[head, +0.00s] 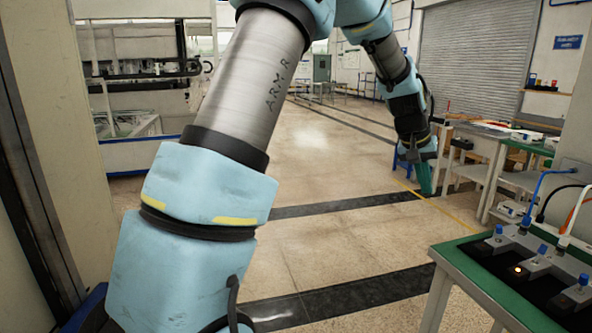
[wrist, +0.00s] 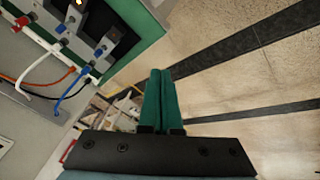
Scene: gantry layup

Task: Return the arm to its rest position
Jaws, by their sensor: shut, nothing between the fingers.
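My arm rises from the lower left of the head view, bends at the top, and hangs down on the right. My gripper (head: 424,180) points down over the open floor, left of the workbenches. In the wrist view my gripper (wrist: 160,100) shows two green fingers lying together with nothing between them. It is apart from the bench and everything on it.
A green-topped table (head: 478,262) with connector blocks (head: 538,262) and blue, orange and white cables stands at the lower right. Further benches (head: 490,150) line the right side. The middle floor (head: 320,160) is clear.

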